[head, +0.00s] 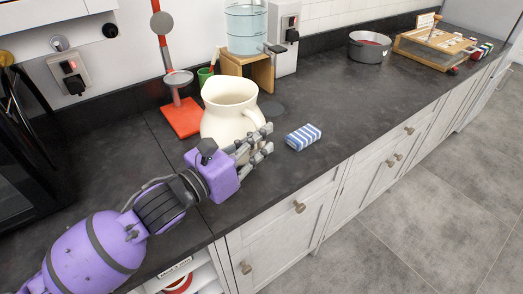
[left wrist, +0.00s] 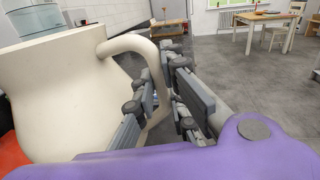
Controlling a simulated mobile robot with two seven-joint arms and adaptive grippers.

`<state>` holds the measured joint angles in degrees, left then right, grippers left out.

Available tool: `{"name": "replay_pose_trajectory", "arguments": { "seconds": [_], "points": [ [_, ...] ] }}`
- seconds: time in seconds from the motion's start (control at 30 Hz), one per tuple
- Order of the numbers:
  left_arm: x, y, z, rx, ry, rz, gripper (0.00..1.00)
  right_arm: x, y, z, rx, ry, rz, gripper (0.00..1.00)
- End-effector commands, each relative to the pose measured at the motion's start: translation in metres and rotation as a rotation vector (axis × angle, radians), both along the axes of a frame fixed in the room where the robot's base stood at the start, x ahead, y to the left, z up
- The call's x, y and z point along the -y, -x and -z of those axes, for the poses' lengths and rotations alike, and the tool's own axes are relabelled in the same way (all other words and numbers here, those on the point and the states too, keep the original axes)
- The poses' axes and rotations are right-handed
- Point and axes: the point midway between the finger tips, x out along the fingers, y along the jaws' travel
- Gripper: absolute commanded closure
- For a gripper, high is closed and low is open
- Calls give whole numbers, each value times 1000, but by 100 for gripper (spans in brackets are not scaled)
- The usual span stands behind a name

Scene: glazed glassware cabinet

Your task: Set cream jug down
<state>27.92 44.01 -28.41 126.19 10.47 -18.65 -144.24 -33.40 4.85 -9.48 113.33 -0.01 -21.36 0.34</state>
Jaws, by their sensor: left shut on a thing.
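The cream jug (head: 228,112) is large, pale and upright, at or just above the dark worktop (head: 330,123); I cannot tell whether its base touches. Its handle faces right. My left gripper (head: 262,143) is at the jug's right side in the head view, shut on the handle. In the left wrist view the jug (left wrist: 60,95) fills the left side, and its handle (left wrist: 128,42) runs down between the fingers of the gripper (left wrist: 160,100). The jug's lower front is partly hidden by my gripper. My right gripper is not in view.
A blue-and-white striped block (head: 303,137) lies right of the jug. A red-based scale-like stand (head: 181,118) is behind left, and a wooden stand with a water container (head: 246,30) behind. A grey pot (head: 369,47) stands farther right.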

Motion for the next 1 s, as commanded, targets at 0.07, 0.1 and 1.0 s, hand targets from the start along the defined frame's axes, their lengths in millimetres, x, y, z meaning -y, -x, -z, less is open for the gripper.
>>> {"name": "replay_pose_trajectory", "arguments": {
  "seconds": [0.07,0.1,1.0],
  "points": [
    [3,-2,-1,11,2,1,100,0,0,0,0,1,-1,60],
    [5,-4,3,9,3,1,100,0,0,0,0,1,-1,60],
    [7,-6,43,2,1,0,70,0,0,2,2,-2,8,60]
  ]
}}
